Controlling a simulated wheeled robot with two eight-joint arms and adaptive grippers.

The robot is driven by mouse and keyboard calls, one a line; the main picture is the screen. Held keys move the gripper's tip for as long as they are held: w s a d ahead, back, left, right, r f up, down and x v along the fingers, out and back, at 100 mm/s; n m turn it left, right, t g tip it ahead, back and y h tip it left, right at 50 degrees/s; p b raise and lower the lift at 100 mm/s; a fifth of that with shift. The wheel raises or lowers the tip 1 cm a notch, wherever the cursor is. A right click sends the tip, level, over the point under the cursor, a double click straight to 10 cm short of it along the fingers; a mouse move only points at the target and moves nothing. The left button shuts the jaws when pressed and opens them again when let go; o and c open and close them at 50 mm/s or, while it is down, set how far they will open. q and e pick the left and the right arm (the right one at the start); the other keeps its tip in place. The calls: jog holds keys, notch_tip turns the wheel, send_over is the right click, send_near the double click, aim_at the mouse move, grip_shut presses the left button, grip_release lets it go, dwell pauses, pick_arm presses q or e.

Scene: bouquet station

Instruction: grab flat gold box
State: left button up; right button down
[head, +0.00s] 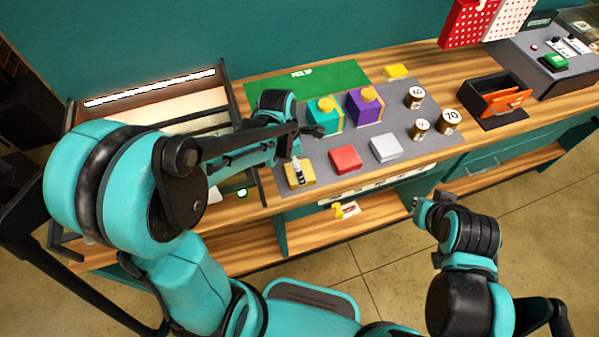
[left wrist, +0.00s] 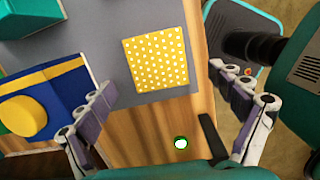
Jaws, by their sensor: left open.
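The flat gold box (head: 303,183) lies near the front left corner of the grey mat, partly hidden by a finger of my left gripper in the head view. In the left wrist view the gold box (left wrist: 157,60) shows white dots on its top and lies ahead, between the fingers' directions. My left gripper (left wrist: 161,80) is open with nothing between its fingers. In the head view the left gripper (head: 304,151) hangs above the mat beside the box; I cannot tell its exact height. My right gripper (head: 424,211) is in front of the table, its jaws too small to read.
A red flat box (head: 345,159) and a white one (head: 386,148) lie right of the gold box. Teal (head: 325,121) and purple (head: 360,110) gift boxes stand behind. A blue box (left wrist: 65,85) with yellow trim is close to the left finger. Several weights stand at right.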

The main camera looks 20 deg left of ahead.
aim_at(309, 175)
pick_arm(q)
jog(key=f, duration=0.1)
jog(key=f+b, duration=0.1)
jog(key=f, duration=0.1)
jog(key=w+f, duration=0.1)
jog(key=shift+d+f, duration=0.3)
jog(key=shift+d, duration=0.05)
jog(key=shift+s, duration=0.15)
jog(key=c, duration=1.3)
jog(key=shift+c, duration=0.2)
